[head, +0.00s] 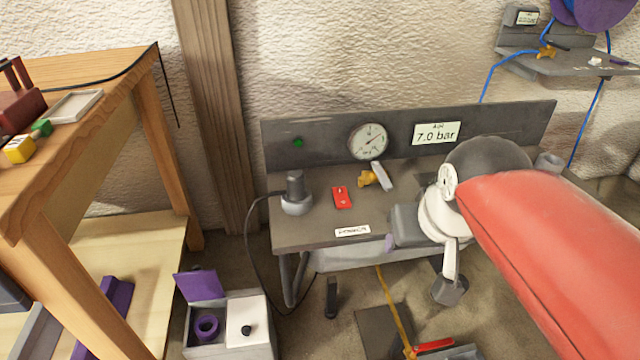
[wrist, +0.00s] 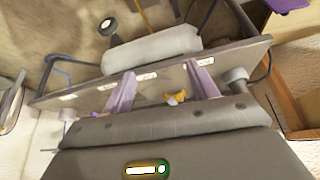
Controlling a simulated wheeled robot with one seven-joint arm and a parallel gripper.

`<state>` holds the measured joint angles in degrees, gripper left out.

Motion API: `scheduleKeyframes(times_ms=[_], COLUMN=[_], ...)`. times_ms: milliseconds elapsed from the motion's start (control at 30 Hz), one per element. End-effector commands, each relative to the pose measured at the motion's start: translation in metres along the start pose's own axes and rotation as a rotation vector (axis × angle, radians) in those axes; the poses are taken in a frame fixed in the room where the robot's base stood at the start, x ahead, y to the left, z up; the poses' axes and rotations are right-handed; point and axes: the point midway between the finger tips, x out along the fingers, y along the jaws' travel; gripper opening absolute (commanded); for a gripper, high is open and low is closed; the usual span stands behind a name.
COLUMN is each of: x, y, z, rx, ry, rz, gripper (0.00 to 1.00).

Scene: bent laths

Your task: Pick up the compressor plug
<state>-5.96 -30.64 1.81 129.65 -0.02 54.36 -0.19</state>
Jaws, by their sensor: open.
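I take the dark grey upright cylinder (head: 295,186) at the left end of the grey bench to be the compressor plug. It stands on a round, lighter grey base (head: 297,207), and a black cable runs from its side down past the bench edge. In the wrist view the plug and base show as a grey round shape (wrist: 237,82) right of the fingers. My gripper (head: 389,243) is at the bench's front, to the right of the plug and well apart from it. In the wrist view its two purple fingers (wrist: 160,82) are spread, with nothing held between them.
The bench (head: 300,234) carries a red switch plate (head: 342,198), a yellow valve with a pale lever (head: 369,178) and a gauge (head: 368,141). A grey box with a purple lid (head: 200,285) stands below left. A wooden table (head: 90,90) is at the left.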

Motion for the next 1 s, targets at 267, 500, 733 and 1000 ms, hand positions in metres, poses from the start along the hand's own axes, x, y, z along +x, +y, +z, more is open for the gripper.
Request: scheduleKeyframes(times_ms=[267, 500, 733, 1000], x=[0.002, 0.015, 0.033, 0.052], y=[-0.034, -0.094, -0.158, -0.175], z=[-0.055, -0.121, -0.165, -0.171], rx=[-0.094, -0.219, -0.321, -0.342], ry=[-0.019, -0.044, -0.064, -0.071], rz=[-0.040, -0.103, -0.163, -0.176], gripper=[0.59, 0.59, 0.59, 0.59])
